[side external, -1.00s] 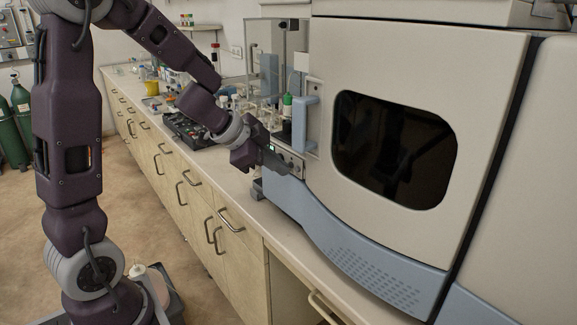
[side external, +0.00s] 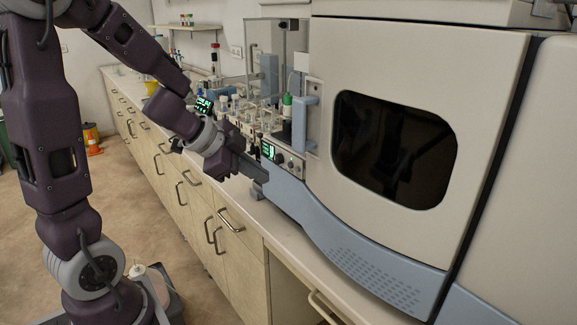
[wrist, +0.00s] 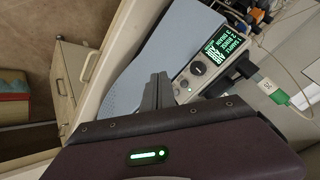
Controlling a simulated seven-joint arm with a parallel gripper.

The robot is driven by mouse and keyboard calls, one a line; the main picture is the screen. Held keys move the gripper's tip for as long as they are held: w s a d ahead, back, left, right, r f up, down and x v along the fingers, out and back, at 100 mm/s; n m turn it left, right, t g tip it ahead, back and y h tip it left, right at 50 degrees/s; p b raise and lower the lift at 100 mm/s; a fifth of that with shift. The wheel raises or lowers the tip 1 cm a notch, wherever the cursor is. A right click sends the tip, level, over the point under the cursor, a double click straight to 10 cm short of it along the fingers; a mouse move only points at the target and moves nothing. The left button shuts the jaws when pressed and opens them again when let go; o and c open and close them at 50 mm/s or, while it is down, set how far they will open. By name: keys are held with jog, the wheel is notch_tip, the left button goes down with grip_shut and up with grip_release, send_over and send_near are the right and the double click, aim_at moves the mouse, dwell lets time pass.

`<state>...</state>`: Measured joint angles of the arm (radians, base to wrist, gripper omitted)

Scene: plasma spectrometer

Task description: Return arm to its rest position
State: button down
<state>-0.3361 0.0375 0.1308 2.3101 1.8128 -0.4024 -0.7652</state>
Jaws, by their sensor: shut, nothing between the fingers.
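My purple arm reaches in from the left in the side external view. My gripper (side external: 256,172) is at the front of the spectrometer (side external: 420,60), just left of its small control panel (side external: 282,158). In the wrist view the gripper (wrist: 159,78) shows with its fingers together and nothing between them. The lit panel (wrist: 209,61) is just beyond and to the right of the fingertips there. I cannot tell whether the fingers touch the machine. A green-capped bottle (side external: 287,103) stands by the instrument behind the panel.
The bench (side external: 235,195) runs back along the wall with drawers below. Several small bottles and vials (side external: 240,108) stand behind my gripper. A yellow container (side external: 151,87) is farther back. The floor (side external: 130,215) left of the bench is mostly clear.

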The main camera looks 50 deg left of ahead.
jog(key=shift+s, duration=0.85)
jog(key=s+r+n+t+y, duration=0.1)
jog(key=s+r+n+y, duration=0.3)
jog(key=r+n+y, duration=0.4)
jog(key=s+d+f+g+h, duration=0.2)
jog(key=s+d+g+h, duration=0.2)
jog(key=s+d, duration=0.9)
jog(key=h, duration=0.3)
jog(key=shift+s+f+n, duration=0.2)
jog(key=shift+s+n, duration=0.1)
jog(key=shift+s, duration=0.05)
